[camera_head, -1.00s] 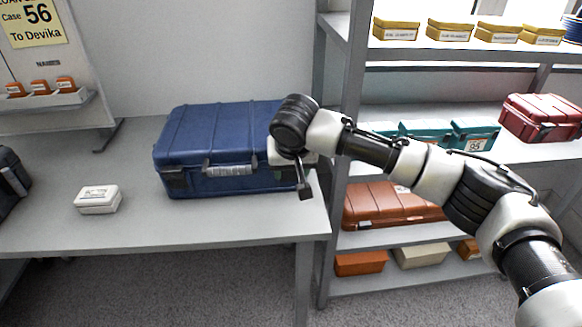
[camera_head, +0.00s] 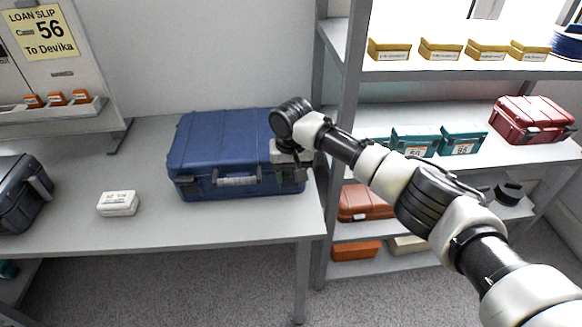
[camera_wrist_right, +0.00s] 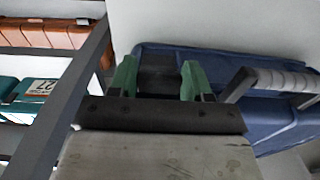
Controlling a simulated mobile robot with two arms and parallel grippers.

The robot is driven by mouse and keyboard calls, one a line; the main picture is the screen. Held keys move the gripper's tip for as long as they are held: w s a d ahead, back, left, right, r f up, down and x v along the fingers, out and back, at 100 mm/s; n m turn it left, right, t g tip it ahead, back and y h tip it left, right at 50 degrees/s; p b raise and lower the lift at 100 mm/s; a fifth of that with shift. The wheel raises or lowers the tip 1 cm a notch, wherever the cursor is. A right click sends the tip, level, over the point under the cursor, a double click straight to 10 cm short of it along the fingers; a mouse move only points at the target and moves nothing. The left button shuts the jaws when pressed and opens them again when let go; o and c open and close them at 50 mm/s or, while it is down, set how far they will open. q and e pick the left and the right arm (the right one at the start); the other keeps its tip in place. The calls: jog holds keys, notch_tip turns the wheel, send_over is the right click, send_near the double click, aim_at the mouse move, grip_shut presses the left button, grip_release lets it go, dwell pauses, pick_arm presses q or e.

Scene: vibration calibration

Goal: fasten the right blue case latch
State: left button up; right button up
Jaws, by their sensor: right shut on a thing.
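The blue case (camera_head: 225,145) lies closed on the grey table, with its grey handle (camera_head: 238,181) on the front. Its left latch (camera_head: 188,190) shows dark on the front face. My right gripper (camera_head: 277,161) is at the right part of the case's front and covers the right latch in the head view. In the right wrist view, the green fingers of my right gripper (camera_wrist_right: 160,78) stand either side of the dark right latch (camera_wrist_right: 158,62) and are shut on it. The handle (camera_wrist_right: 285,82) is to the right there. My left gripper is out of view.
A small white box (camera_head: 118,204) and a dark case (camera_head: 22,190) are on the table (camera_head: 150,235) to the left. A shelf post (camera_head: 340,150) stands close to the right of the case. Shelves beyond hold teal, red, orange and yellow boxes.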

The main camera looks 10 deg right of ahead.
jog(key=shift+r, duration=0.1)
jog(key=o, duration=0.9)
notch_tip(320, 180, up, 11)
jog(key=shift+s+f+b, duration=0.15)
jog(key=shift+b, duration=0.2)
